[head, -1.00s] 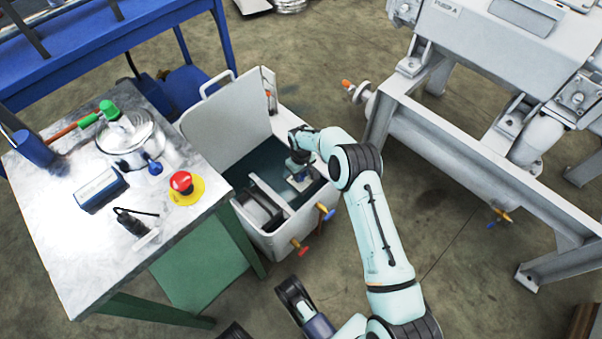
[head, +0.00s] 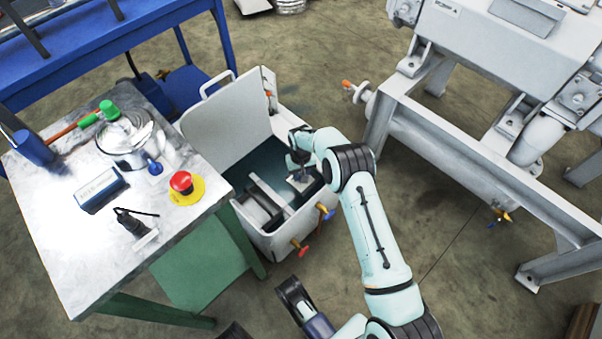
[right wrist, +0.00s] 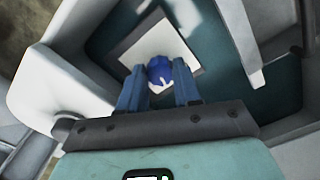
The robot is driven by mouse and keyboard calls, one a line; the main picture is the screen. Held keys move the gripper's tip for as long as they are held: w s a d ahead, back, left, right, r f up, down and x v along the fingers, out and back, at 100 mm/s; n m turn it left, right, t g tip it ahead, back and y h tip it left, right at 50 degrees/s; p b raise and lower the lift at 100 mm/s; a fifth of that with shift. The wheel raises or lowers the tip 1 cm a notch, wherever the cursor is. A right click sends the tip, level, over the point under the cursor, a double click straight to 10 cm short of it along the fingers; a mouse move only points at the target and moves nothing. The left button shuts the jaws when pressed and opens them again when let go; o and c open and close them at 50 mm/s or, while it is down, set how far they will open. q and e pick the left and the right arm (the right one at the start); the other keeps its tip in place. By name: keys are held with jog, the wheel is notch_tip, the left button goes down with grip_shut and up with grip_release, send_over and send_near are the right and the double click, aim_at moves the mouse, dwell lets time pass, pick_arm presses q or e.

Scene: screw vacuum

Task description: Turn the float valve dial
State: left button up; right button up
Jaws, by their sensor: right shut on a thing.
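The float valve dial is a small blue round knob with a white mark (right wrist: 160,72), on a pale square plate inside the open tank (head: 283,241). In the right wrist view it sits between the two fingertips of my right gripper (right wrist: 159,80), which is shut on it. In the head view my right gripper (head: 299,163) reaches down into the tank, and the gripper and wrist hide the dial. The pale plate (head: 303,183) shows just below the gripper.
The tank's raised lid (head: 226,122) stands on its far left side. A metal-topped table (head: 75,245) with a red button (head: 181,182) and a glass vessel is at the left. A grey machine frame (head: 470,165) stands right of my arm. Open floor lies between.

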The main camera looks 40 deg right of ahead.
jog(key=shift+m, duration=0.6)
jog(key=o, duration=0.8)
pick_arm(q)
jog(key=w+r+t+p, duration=0.2)
jog(key=w+r+p, duration=0.1)
jog(key=w, duration=0.4)
jog(key=shift+d+r+m+t+p, duration=0.3)
jog(key=shift+d+r, duration=0.15)
jog(key=shift+r, duration=0.1)
pick_arm(e)
notch_tip(320, 180, up, 13)
jog(key=shift+r, duration=0.2)
